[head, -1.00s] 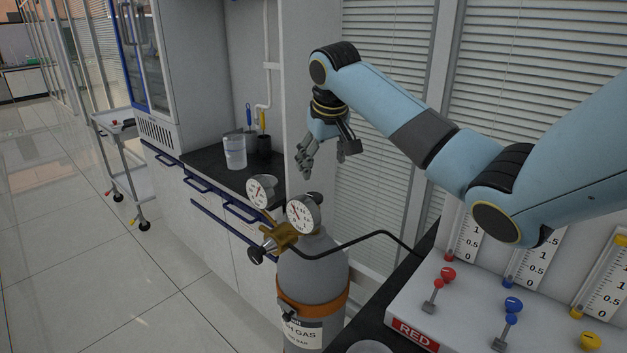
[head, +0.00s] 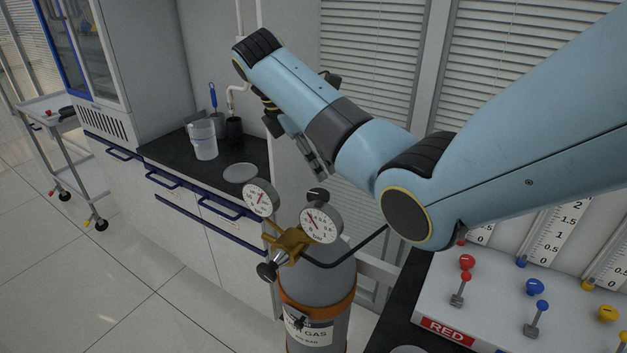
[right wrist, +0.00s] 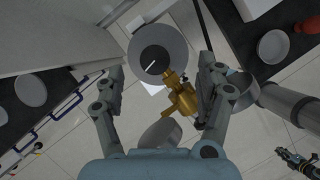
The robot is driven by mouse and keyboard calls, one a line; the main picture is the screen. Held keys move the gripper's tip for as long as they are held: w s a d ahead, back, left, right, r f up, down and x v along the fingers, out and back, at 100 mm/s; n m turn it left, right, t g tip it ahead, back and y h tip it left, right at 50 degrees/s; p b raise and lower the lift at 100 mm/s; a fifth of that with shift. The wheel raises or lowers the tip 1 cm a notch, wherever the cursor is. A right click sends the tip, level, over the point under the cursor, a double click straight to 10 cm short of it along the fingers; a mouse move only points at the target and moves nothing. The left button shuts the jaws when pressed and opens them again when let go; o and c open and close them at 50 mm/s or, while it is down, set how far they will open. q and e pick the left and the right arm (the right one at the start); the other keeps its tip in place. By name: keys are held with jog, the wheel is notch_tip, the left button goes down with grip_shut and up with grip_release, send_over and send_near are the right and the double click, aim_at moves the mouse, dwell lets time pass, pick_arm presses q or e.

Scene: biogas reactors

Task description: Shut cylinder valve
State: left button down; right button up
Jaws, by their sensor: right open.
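The grey gas cylinder (head: 318,274) stands upright with an orange band and a brass regulator (head: 291,242) carrying two round gauges. A black knob (head: 317,195) shows at its top, partly behind the right gauge. In the right wrist view, a dark round knob (right wrist: 155,60) with a white line lies over the grey cylinder top, beside the brass regulator (right wrist: 178,97). My right gripper (head: 305,155) is open and empty, above the cylinder and apart from it. Its fingers (right wrist: 160,68) frame the knob in the wrist view. What looks like my left gripper (right wrist: 298,163) shows small at lower right; its jaws are unclear.
A black bench top (head: 165,152) with a clear beaker (head: 203,141) stands behind left. A panel (head: 490,310) with coloured valves stands at right. A dark hose (head: 350,253) runs from the regulator toward it. A trolley (head: 62,130) stands at far left on open floor.

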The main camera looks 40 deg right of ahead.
aim_at(317, 194)
pick_arm(q)
jog(key=shift+w+a+r+p, duration=0.1)
jog(key=shift+w+r+p, duration=0.85)
jog(key=shift+r, duration=0.1)
pick_arm(e)
jog(key=shift+y, duration=0.3)
jog(key=f, duration=0.6)
jog(key=d+f, duration=0.1)
jog(key=f, duration=0.2)
jog(key=shift+w, duration=0.3)
jog(key=c, duration=1.2)
jog(key=shift+o, duration=0.2)
